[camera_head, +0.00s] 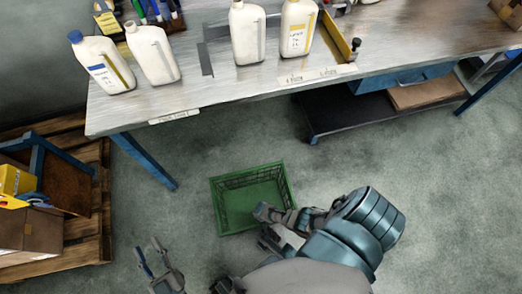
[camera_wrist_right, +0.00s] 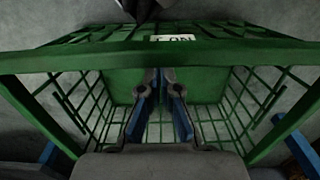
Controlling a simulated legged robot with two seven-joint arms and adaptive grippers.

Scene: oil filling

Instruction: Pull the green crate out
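The green crate (camera_head: 217,207) stands on the floor in front of the workbench, an open mesh-sided box with no contents visible. My right gripper reaches over its near right part in the head view. In the right wrist view, my right gripper's (camera_wrist_right: 158,76) fingers are inside the crate. Their tips lie close together at the crate's green rim (camera_wrist_right: 60,60), which runs across the finger direction and partly hides them; contact is unclear. A white label (camera_wrist_right: 172,38) shows beyond that rim. My left gripper (camera_head: 150,256) is open and empty, left of the crate and apart from it.
The workbench (camera_head: 215,92) holds several white bottles and a tray behind the crate. Its blue leg (camera_head: 148,160) stands left of the crate. A wooden pallet (camera_head: 97,225) with boxes lies at the left. The floor (camera_head: 450,200) at the right is clear.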

